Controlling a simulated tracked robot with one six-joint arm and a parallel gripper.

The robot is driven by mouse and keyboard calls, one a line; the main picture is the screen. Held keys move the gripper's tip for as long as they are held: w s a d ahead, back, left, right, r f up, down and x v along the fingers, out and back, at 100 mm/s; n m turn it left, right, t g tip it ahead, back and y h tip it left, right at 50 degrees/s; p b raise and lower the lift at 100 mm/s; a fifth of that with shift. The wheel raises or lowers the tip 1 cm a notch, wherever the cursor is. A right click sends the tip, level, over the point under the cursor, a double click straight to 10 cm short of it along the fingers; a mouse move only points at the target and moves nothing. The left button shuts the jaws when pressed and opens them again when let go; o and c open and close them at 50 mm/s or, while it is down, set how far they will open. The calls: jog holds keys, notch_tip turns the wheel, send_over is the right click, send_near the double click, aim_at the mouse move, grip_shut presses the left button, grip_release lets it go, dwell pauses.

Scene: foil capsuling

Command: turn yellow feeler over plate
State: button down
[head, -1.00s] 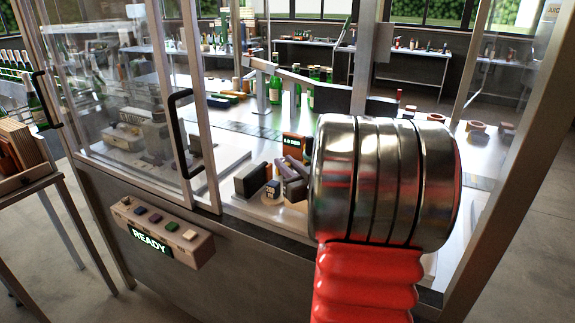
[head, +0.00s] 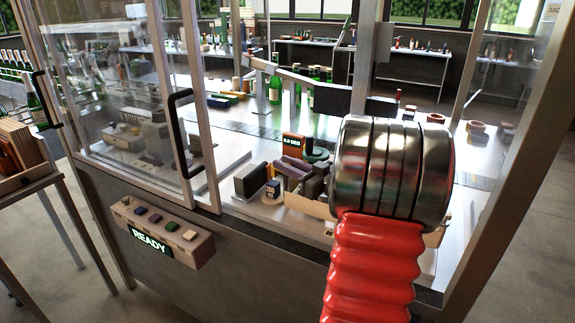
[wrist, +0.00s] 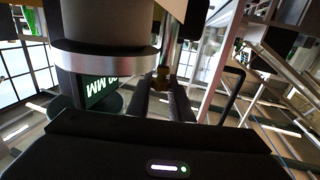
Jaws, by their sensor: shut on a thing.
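In the wrist view my gripper (wrist: 161,92) has its two dark fingers close together around a small brass-yellow piece (wrist: 161,75), which looks like the yellow feeler. A chrome rod (wrist: 171,46) rises just behind it. In the head view my arm's silver and red parts hide the gripper and the feeler. I cannot make out the plate for certain in either view.
In the head view an orange-framed display (head: 292,142) reads 0.0 DEG. Dark blocks (head: 250,182) and a small block marked 200 (head: 272,189) stand close to my arm. A tan-walled tray (head: 304,205) is partly hidden. A door handle (head: 181,130) and frame posts flank the opening.

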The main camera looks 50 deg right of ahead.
jog(key=c, duration=1.6)
grip_release()
jog(key=shift+s, duration=0.1)
